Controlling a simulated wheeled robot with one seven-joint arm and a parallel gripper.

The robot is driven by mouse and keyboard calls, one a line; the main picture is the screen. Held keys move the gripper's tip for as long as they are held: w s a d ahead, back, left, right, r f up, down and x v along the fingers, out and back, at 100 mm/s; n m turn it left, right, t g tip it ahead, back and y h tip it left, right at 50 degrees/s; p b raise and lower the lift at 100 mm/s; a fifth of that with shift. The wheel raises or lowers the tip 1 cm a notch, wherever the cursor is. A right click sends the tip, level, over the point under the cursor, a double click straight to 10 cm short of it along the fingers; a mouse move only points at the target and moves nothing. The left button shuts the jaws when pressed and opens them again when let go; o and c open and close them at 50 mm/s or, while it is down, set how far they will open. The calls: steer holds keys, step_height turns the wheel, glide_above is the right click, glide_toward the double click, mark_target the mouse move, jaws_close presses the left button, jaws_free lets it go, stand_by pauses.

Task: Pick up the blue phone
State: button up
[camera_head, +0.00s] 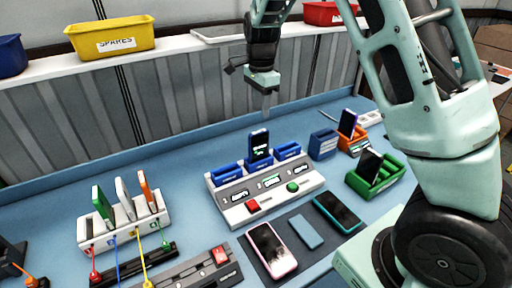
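A dark blue phone (259,145) with a lit screen stands upright in the middle blue slot of a white dock (240,214). Another blue-edged phone (347,123) leans in an orange holder (354,146) at the right. A small flat blue slab (306,231) lies on a dark mat between a pink-edged phone (272,248) and a teal-edged phone (337,212). My gripper (267,108) hangs pointing down above and behind the dock, apart from the phones. Its fingers are small and seen edge-on, so their opening is unclear.
A green holder (376,172) with a dark phone and an empty-looking blue holder (323,144) stand right of the dock. A white rack (124,228) with cables holds several upright slabs at left. A shelf behind carries a yellow SPARES bin (112,36). Blue table is clear behind the dock.

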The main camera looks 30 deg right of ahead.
mark_target(259, 131)
step_height(259, 131, down, 6)
steer(key=shift+p, duration=0.75)
steer(key=shift+a+f+p, duration=0.15)
steer(key=shift+f+p, duration=0.6)
steer(key=shift+f, duration=0.6)
steer(key=shift+a+f+p, duration=0.1)
steer(key=shift+f+p, duration=0.65)
steer(key=shift+f, duration=0.55)
jaws_close()
